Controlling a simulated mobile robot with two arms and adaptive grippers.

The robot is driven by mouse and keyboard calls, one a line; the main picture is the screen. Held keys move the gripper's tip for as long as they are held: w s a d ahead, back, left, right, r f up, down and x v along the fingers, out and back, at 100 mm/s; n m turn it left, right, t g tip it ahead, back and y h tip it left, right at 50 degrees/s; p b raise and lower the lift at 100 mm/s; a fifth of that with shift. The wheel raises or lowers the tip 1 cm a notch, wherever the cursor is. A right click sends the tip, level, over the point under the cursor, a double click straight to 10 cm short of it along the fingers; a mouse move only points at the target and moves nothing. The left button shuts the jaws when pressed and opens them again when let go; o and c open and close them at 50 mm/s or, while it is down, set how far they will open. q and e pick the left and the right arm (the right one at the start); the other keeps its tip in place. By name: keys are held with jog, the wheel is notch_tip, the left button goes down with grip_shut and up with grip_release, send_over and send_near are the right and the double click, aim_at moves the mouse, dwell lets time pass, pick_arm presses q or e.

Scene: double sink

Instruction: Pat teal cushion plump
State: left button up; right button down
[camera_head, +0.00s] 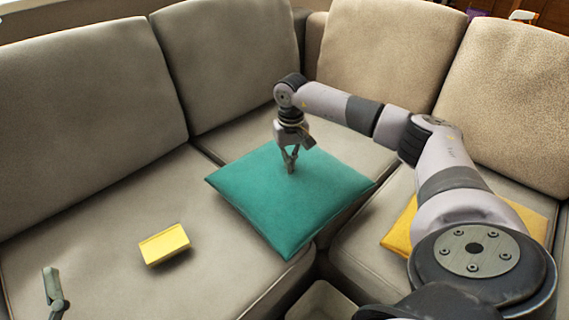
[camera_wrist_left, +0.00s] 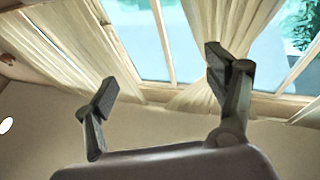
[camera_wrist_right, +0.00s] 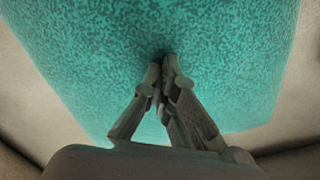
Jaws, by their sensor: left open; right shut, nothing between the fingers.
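The teal cushion (camera_head: 275,215) lies flat on the grey corner sofa, across the seat near the inner corner. My right gripper (camera_head: 290,170) points down at the upper middle of the cushion, shut and empty. In the right wrist view, its closed fingertips (camera_wrist_right: 165,62) meet the teal cushion (camera_wrist_right: 90,50), with a dark patch at the tips; they seem to touch it. My left gripper (camera_wrist_left: 165,75) is open and empty in the left wrist view, facing a wall and curtained window. One of its fingers (camera_head: 53,288) shows at the lower left of the head view.
A yellow box-like object (camera_head: 164,245) lies on the left seat. A mustard cushion (camera_head: 400,228) lies on the right seat, partly behind my right arm. Backrests (camera_head: 80,110) rise behind.

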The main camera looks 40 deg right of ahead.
pick_arm(q)
notch_tip(320, 180, down, 7)
jog(key=w+g+y+p, duration=0.1)
jog(key=g, duration=0.3)
jog(key=shift+a+y, duration=0.4)
pick_arm(e)
jog(key=shift+r, duration=0.8)
pick_arm(q)
jog(key=shift+r, duration=0.1)
pick_arm(e)
jog(key=shift+f, duration=0.1)
jog(key=shift+f, duration=0.8)
pick_arm(q)
jog(key=r, duration=0.1)
jog(key=r+t, duration=0.1)
jog(key=r+t+h, duration=0.1)
jog(key=shift+s+d+r, duration=0.1)
jog(key=shift+d+r, duration=0.1)
jog(key=shift+d, duration=0.05)
pick_arm(e)
jog(key=shift+r, duration=0.1)
jog(key=shift+r+p, duration=0.55)
jog(key=shift+r, duration=0.2)
pick_arm(q)
notch_tip(320, 180, down, 7)
jog(key=a+g+y, duration=0.1)
jog(key=g, duration=0.3)
jog(key=shift+s, duration=0.2)
